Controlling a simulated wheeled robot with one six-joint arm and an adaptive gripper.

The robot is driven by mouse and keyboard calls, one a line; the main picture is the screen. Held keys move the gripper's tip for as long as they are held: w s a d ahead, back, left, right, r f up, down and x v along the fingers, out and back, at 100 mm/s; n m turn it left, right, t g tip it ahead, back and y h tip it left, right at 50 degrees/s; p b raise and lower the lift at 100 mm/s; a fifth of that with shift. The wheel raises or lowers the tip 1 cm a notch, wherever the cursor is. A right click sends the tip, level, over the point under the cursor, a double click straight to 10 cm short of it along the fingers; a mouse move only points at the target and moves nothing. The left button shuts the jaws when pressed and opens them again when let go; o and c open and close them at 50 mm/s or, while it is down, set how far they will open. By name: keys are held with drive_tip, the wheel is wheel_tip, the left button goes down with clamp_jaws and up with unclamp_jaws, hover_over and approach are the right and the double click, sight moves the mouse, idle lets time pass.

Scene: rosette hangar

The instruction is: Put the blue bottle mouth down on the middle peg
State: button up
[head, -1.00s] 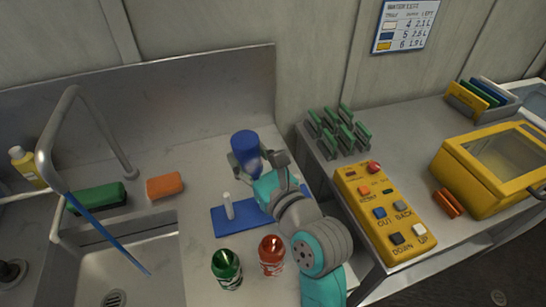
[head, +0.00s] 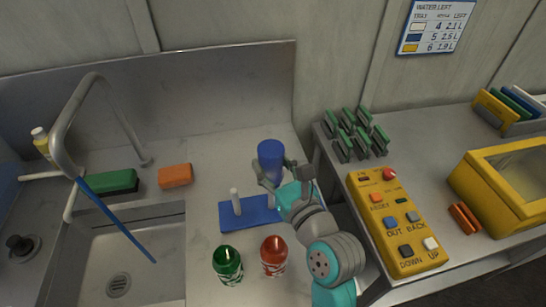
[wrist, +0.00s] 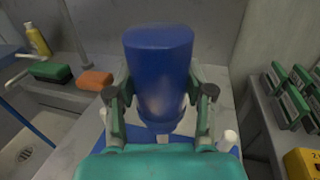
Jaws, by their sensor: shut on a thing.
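My gripper (wrist: 162,108) is shut on the blue bottle (wrist: 158,75), with a finger on each side of it. In the head view, the bottle (head: 271,155) is above and behind the right part of the blue peg base (head: 232,217). A white peg (head: 236,202) stands at the left of this base. The wrist view shows a white peg (wrist: 231,137) right of the gripper and a pale piece under the bottle, which I cannot identify. My arm hides the base's right end.
The sink (head: 135,265), faucet (head: 65,150) and sponges are at left. A yellow button box (head: 397,225) and green-clip rack (head: 355,135) are at right.

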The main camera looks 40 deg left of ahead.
drive_tip(key=shift+f, duration=4.55)
drive_tip(key=shift+f, duration=0.65)
drive_tip(key=o, duration=1.2)
drive_tip(key=shift+r, duration=0.1)
wheel_tip(320, 180, up, 10)
drive_tip(key=shift+f, duration=0.1)
drive_tip(key=shift+d, duration=0.1)
